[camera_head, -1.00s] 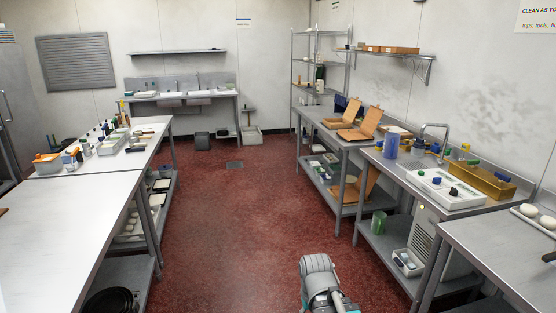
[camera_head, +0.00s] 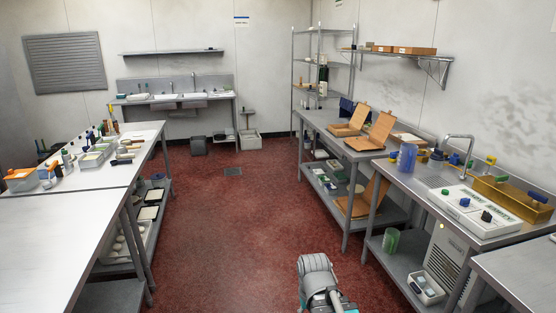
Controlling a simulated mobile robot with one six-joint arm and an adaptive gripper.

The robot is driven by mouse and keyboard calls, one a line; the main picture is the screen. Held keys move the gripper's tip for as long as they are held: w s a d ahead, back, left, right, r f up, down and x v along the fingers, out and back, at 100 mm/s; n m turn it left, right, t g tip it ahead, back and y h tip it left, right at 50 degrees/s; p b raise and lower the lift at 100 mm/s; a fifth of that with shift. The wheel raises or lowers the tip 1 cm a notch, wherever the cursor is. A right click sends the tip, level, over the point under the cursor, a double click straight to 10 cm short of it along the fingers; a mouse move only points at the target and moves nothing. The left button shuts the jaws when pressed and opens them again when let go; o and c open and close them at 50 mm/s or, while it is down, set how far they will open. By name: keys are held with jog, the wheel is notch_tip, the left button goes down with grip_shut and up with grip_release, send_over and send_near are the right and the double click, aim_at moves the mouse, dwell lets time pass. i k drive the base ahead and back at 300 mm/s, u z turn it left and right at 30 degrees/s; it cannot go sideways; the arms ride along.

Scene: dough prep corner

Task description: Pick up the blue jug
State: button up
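A blue, upright, cylinder-like vessel (camera_head: 407,157), which looks like the blue jug, stands on the steel sink bench (camera_head: 440,186) at the right. It is near the bench's far left end, beside the sink. Its handle cannot be made out. A grey and teal part of my own arm shows at the bottom middle, over the floor and well away from the vessel. My gripper's fingers are not in view.
A white board (camera_head: 470,213) with coloured knobs and a brass-coloured box (camera_head: 513,203) share the bench. A tap (camera_head: 460,146) rises behind. Wooden boxes (camera_head: 372,135) sit on the farther bench. The red floor (camera_head: 230,235) between the benches is clear.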

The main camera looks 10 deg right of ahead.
aim_at(408, 151)
jog(key=z, duration=0.05)
jog(key=i, duration=3.5)
jog(key=z, duration=1.6)
